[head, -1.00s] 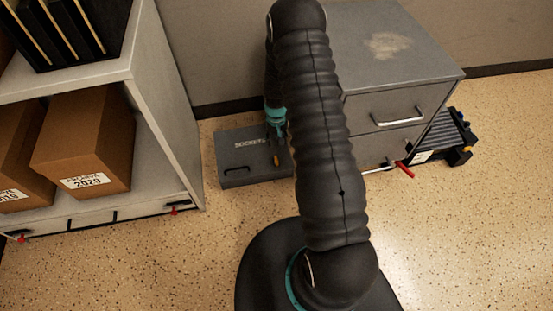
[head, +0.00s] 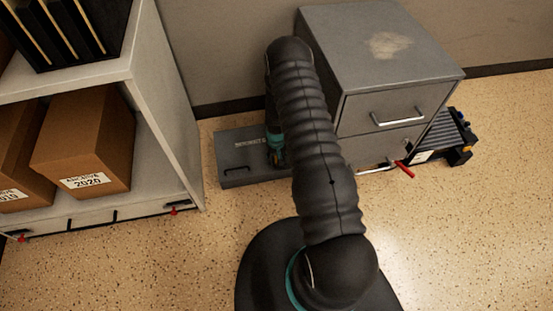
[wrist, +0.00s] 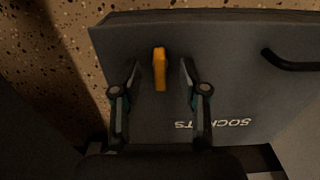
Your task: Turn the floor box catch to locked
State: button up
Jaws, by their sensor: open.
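The floor box (head: 235,166) is a low dark grey box on the floor, between the shelf unit and the grey cabinet. In the wrist view its lid (wrist: 240,75) fills most of the picture, with white lettering that reads upside down. The catch (wrist: 160,69) is a small yellow-orange bar, lying roughly along the direction of my fingers. My gripper (wrist: 160,72) is open, with one finger on each side of the catch and a gap on both sides. In the head view my arm hides the catch and the gripper's fingertips.
A black handle (wrist: 290,62) is on the box. The grey drawer cabinet (head: 400,60) stands close on the right, with a red-tipped lever (head: 404,170) low at its front. A shelf unit (head: 165,120) with archive boxes stands left. The floor in front is clear.

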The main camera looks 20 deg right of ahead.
jog(key=shift+f, duration=0.35)
grip_shut()
jog(key=shift+m+b, duration=0.3)
jog(key=shift+b, duration=0.05)
jog(key=m+b, duration=0.2)
jog(key=shift+f+m, duration=0.15)
jog(key=shift+m, duration=0.15)
jog(key=m+b, duration=0.4)
jog(key=m, duration=0.1)
jog(key=m+b, duration=0.2)
jog(key=m, duration=0.3)
jog(key=m+b, duration=0.2)
jog(key=m, duration=0.2)
jog(key=shift+m, duration=0.3)
jog(key=shift+r, duration=0.2)
